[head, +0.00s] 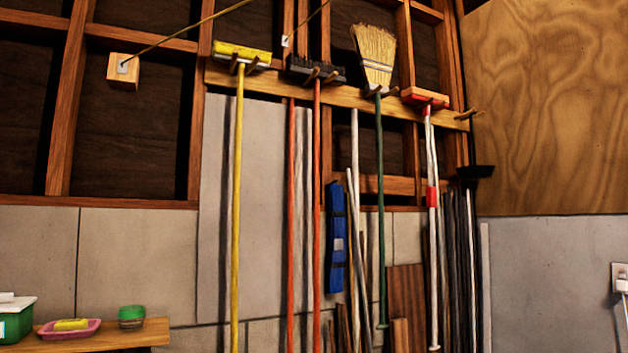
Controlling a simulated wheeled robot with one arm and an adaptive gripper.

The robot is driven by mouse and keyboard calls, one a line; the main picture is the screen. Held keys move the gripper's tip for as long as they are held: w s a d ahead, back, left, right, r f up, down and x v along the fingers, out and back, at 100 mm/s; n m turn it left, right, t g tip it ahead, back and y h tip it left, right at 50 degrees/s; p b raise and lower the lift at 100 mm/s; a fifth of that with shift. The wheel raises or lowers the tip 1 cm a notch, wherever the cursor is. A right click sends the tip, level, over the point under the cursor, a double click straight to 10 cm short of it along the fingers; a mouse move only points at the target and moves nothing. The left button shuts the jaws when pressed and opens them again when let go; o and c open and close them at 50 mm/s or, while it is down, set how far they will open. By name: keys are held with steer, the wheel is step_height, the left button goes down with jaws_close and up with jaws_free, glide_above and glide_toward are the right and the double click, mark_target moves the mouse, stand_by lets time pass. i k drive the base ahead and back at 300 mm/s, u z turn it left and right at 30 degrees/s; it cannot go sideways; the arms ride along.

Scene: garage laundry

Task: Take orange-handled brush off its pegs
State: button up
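The orange-handled brush hangs head up on the wooden peg rail (340,97) in the head view. Its dark, wide brush head (318,70) rests at the pegs (313,76), and its long orange handle (317,200) hangs straight down. The handle's lower end runs to the bottom edge of the picture. A similar reddish-orange pole (291,220) stands close on its left. My gripper is not in view.
A yellow mop (237,180) hangs to the left; a straw broom (375,55) and a red-headed brush (425,98) hang to the right. A blue folded item (336,238) and several loose poles stand close by. A wooden shelf (115,335) is at lower left.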

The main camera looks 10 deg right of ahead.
mark_target(297, 68)
steer(key=z, duration=0.2)
steer(key=i, duration=0.8)
steer(key=u, duration=0.5)
steer(key=i, duration=0.75)
steer(key=u, duration=0.55)
